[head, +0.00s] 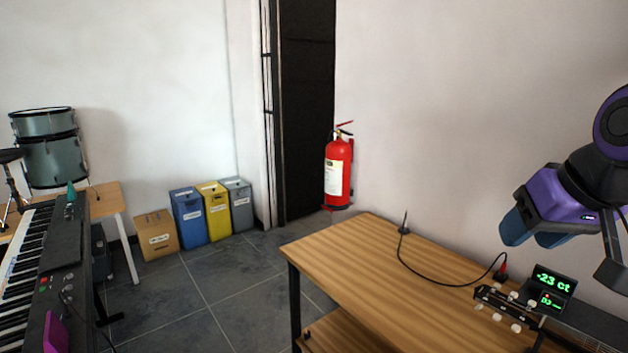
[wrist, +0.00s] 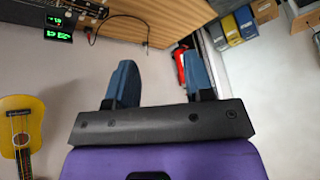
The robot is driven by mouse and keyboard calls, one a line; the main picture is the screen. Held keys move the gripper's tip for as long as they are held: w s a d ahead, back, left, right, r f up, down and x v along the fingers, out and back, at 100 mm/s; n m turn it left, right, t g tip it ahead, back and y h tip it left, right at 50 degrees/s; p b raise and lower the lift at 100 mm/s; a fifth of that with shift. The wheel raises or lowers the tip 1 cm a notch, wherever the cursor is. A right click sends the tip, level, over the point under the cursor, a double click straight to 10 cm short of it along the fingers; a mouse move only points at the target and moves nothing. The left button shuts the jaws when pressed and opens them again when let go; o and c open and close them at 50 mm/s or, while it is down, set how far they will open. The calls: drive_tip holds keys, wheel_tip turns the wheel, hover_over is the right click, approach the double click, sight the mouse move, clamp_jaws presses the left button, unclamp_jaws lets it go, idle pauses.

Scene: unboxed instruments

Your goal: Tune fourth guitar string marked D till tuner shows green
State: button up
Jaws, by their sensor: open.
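The guitar's dark headstock (head: 505,300) lies on the wooden table at the lower right, with several pale tuning pegs (head: 516,328) along it. It also shows at the top left of the wrist view (wrist: 85,8). The tuner (head: 553,285) stands beside the headstock. Its upper screen reads -23 ct in green and its lower screen reads D3. It also shows in the wrist view (wrist: 58,28). My purple gripper (head: 527,235) is above the table, clear of headstock and tuner. Its blue fingers are spread apart and empty in the wrist view (wrist: 162,75). String markings are too small to read.
A black cable (head: 425,278) runs across the table (head: 345,258) to a red plug by the tuner. Bins (head: 213,208), a keyboard (head: 30,255) and drums (head: 50,150) are at the left. Grey floor lies between.

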drive_tip(key=s+d+r+h, duration=0.1)
drive_tip(key=s, duration=0.6)
drive_tip(key=shift+d+g, duration=0.3)
drive_tip(key=shift+d, duration=0.1)
drive_tip(key=shift+r, duration=0.1)
clamp_jaws()
idle(1.0)
